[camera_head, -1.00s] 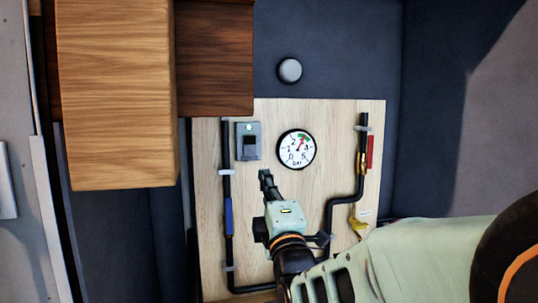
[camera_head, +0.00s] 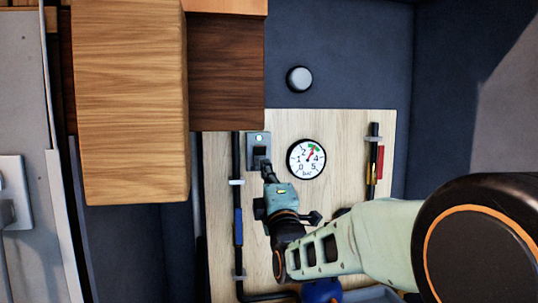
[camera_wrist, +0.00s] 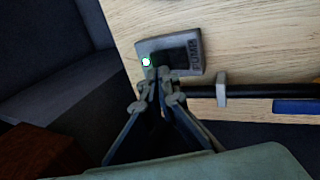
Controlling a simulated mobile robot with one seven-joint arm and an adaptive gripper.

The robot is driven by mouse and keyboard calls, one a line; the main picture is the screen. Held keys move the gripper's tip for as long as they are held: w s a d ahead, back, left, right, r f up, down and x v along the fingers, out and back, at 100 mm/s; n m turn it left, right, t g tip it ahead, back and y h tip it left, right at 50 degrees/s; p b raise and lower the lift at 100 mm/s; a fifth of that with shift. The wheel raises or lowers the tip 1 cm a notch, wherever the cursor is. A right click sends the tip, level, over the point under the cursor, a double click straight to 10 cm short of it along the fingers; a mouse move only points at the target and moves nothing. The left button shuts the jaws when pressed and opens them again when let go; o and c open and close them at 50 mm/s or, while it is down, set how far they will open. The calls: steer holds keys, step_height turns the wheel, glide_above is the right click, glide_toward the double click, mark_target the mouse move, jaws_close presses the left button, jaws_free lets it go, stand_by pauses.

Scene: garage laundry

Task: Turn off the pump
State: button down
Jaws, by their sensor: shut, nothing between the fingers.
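The pump switch is a small grey box (camera_head: 251,141) with a dark rocker, on the upper left of a light wooden panel.
A round gauge (camera_head: 306,159) right of the switch has its needle near the green zone. Black pipes run along the panel, with a blue handle (camera_head: 238,226) at left and a red one (camera_head: 380,163) at right. A wooden cabinet (camera_head: 130,100) overhangs at upper left.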

mark_target(261, 151)
steer(key=shift+p+x, duration=0.4)
steer(key=shift+x, duration=2.1)
steer(key=shift+w+a+r+g+p, duration=0.15)
steer(key=shift+w+r+g+p, duration=0.15)
steer(key=shift+r+g+p, duration=0.35)
steer(key=shift+f, duration=0.45)
steer(key=shift+b, duration=0.3)
